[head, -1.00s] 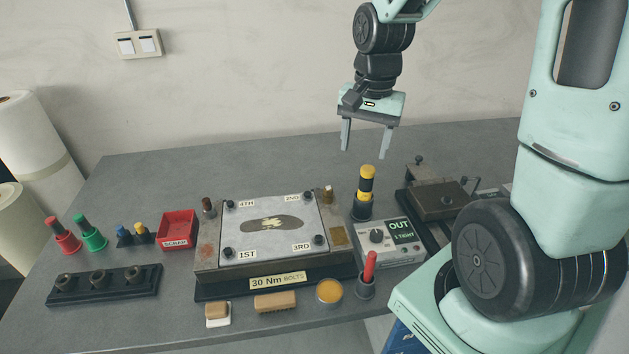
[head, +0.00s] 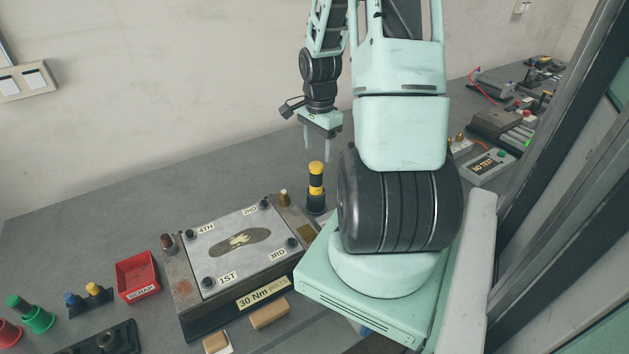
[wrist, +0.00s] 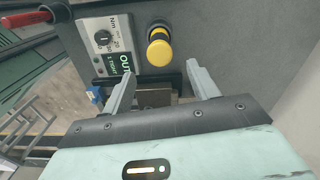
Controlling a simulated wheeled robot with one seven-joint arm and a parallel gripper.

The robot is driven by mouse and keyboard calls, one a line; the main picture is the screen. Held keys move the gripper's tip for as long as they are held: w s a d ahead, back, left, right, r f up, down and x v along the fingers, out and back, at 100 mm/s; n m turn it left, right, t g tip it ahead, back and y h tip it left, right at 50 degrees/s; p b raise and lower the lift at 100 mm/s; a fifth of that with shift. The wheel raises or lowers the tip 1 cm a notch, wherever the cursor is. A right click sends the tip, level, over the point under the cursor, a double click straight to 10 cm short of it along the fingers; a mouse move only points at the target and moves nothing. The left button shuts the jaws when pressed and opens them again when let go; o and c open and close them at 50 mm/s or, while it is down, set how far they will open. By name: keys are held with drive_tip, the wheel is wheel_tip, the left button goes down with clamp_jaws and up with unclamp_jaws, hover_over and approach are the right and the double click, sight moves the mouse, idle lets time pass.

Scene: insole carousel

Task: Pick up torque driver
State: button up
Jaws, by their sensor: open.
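The torque driver appears to be the upright tool with a yellow-and-black banded handle (head: 316,178). It stands in a dark round holder behind the right corner of the bolt fixture. In the wrist view its round yellow top (wrist: 159,48) shows just beyond the fingers, between their lines. My gripper (head: 318,148) is open and empty, pointing down above the driver in the head view. In the wrist view its two fingers (wrist: 160,72) are spread wide, and nothing is between them. The fingers look apart from the handle.
The bolt fixture (head: 190,309) stands left of the driver. A control box reading OUT (wrist: 112,42) and a red-handled tool (wrist: 24,19) lie beside the driver in the wrist view. A red scrap bin (head: 137,276) is farther left. The bench behind the fixture is clear.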

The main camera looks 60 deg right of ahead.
sight(316, 174)
wheel_tip(316, 174, down, 4)
drive_tip(key=f, duration=0.1)
drive_tip(key=f+p, duration=0.2)
drive_tip(key=f, duration=0.1)
drive_tip(key=shift+w+a, duration=0.25)
drive_tip(key=shift+a, duration=0.15)
drive_tip(key=shift+f, duration=0.6)
drive_tip(key=c, duration=1.2)
